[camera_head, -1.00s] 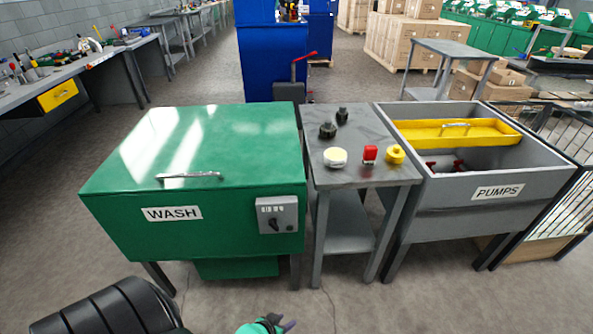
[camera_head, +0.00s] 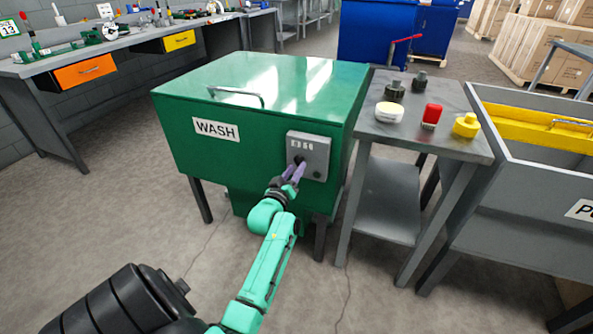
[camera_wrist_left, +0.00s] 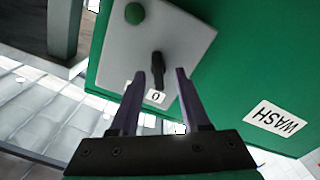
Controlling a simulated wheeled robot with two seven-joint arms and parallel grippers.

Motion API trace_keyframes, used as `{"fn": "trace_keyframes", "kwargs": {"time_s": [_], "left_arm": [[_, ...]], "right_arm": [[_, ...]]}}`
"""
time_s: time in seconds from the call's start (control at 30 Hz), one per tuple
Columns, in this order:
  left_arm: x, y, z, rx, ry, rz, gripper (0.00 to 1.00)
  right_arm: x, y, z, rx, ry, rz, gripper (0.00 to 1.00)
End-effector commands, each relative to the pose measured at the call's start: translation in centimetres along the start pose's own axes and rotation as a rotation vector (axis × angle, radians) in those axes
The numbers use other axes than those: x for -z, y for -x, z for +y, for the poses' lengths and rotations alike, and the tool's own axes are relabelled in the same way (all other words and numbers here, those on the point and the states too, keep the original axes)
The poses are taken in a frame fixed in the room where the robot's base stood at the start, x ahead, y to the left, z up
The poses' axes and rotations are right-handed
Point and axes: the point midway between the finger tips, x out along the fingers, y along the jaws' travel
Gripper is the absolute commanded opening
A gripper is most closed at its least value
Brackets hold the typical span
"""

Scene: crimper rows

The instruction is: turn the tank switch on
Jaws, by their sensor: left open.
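The green tank (camera_head: 255,85) marked WASH stands in front of me with its lid closed. A grey switch box (camera_head: 318,148) is on its front face, toward the right. The black switch knob (camera_wrist_left: 157,66) shows in the left wrist view, with a label reading 0 (camera_wrist_left: 156,96) beside it and a green round button or lamp (camera_wrist_left: 135,13) on the same plate. My left gripper (camera_head: 295,170) is at the box; its two purple fingers, apart in the left wrist view (camera_wrist_left: 161,73), lie on either side of the knob. Contact cannot be told. My right gripper is not in view.
A grey side table (camera_head: 388,135) stands right of the tank, bearing a white round item (camera_head: 389,113), a red item (camera_head: 431,115) and a yellow one (camera_head: 466,125). A grey basin (camera_head: 530,190) is farther right. Open floor lies in front.

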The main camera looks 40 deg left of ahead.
Motion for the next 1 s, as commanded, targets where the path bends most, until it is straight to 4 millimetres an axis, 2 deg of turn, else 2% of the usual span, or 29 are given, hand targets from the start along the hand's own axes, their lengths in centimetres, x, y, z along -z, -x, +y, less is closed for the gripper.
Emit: {"fn": "trace_keyframes", "kwargs": {"time_s": [0.1,0.37,0.43,0.5,1.0], "left_arm": [[-0.07,-1.43,-0.03,0.0,0.001,0.0,0.46],[-0.03,-1.73,-0.01,0.0,0.0,-0.001,0.46],[-0.04,-1.72,-0.01,0.0,0.0,-0.001,0.27],[-0.04,-1.71,0.0,0.0,0.0,-0.001,0.0],[-0.02,-1.68,0.01,0.001,-0.061,-0.003,0.0]], "right_arm": [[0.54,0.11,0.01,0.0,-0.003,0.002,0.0],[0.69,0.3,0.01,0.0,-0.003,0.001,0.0],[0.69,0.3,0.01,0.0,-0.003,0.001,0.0],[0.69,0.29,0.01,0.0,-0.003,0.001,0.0],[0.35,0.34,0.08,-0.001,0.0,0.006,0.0]]}}
